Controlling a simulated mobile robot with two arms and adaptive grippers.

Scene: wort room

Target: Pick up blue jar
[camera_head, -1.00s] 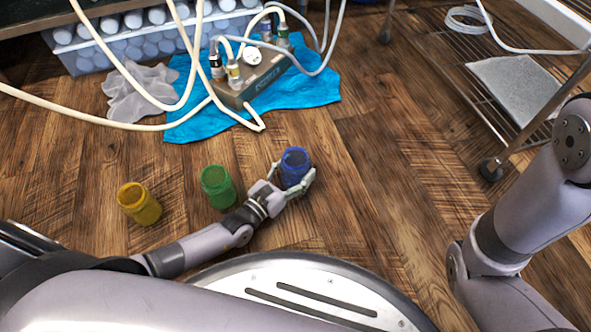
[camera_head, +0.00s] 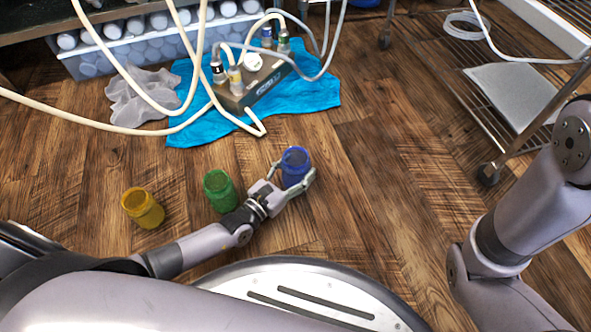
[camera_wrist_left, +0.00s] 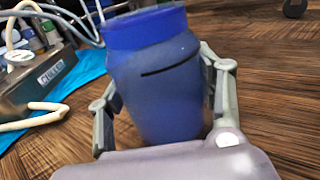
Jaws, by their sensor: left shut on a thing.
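The blue jar (camera_head: 295,165) stands upright on the wooden floor, at the right end of a row of jars. My left gripper (camera_head: 294,174) is shut on it, with one finger on either side of its body. In the left wrist view the blue jar (camera_wrist_left: 155,85) fills the middle between the two fingers (camera_wrist_left: 165,105), and a dark slot-like mark shows on its side. The lower part of the jar is partly hidden by the gripper. My right arm shows at the right, but its gripper is out of view.
A green jar (camera_head: 220,191) and a yellow jar (camera_head: 143,208) stand to the left. Behind lie a blue cloth (camera_head: 310,93) with a device (camera_head: 262,82) and hoses, and a grey cloth (camera_head: 140,97). A wire rack (camera_head: 480,110) stands at the right. The floor right of the blue jar is clear.

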